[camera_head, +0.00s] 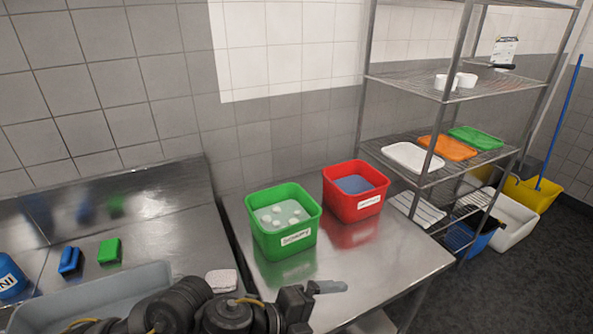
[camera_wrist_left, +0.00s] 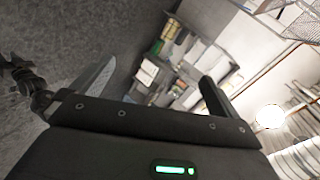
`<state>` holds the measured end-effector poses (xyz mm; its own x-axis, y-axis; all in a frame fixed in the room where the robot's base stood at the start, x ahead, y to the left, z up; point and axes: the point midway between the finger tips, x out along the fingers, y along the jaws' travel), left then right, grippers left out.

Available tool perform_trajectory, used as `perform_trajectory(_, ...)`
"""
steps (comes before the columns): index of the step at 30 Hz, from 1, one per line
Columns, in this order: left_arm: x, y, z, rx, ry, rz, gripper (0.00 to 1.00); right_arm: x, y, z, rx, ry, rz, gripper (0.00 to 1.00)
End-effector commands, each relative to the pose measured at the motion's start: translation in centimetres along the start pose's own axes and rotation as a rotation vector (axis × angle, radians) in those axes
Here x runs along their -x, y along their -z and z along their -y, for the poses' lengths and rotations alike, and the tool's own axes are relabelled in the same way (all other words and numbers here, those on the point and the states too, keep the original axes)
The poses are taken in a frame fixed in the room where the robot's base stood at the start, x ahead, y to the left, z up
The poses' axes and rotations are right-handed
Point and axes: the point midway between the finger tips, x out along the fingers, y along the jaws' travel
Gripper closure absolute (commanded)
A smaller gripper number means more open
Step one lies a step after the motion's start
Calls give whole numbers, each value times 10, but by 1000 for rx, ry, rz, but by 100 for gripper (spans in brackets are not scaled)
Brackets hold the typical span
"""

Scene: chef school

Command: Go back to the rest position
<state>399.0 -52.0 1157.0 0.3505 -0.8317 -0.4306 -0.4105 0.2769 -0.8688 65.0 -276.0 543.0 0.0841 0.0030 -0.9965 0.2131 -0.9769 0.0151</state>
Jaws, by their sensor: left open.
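My left arm comes in along the bottom of the head view, over the front of the steel counter. Its gripper (camera_head: 318,290) is at the bottom centre, in front of the green bin and apart from it. In the left wrist view, the two fingers of my left gripper (camera_wrist_left: 155,90) stand wide apart. Nothing is held between them. My right gripper cannot be made out in the head view.
A green bin (camera_head: 262,241) and a red bin (camera_head: 340,209) stand on the steel counter (camera_head: 390,262). A grey tub (camera_head: 58,304), a sponge (camera_head: 221,281) and a green block (camera_head: 109,251) are at left. A wire rack (camera_head: 460,92) stands right.

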Motion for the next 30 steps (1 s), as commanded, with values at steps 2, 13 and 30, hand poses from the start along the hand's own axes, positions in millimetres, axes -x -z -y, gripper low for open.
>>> perform_trajectory(2,2,-4,4,200,90,60,0,0,1,0,0,0,-1,69)
perform_trajectory(13,81,-94,-112,1205,252,606,0,0,4,-1,0,-1,-5,69)
perform_trajectory(30,197,-72,-338,1921,101,1213,0,-9,6,0,-1,0,-9,69)
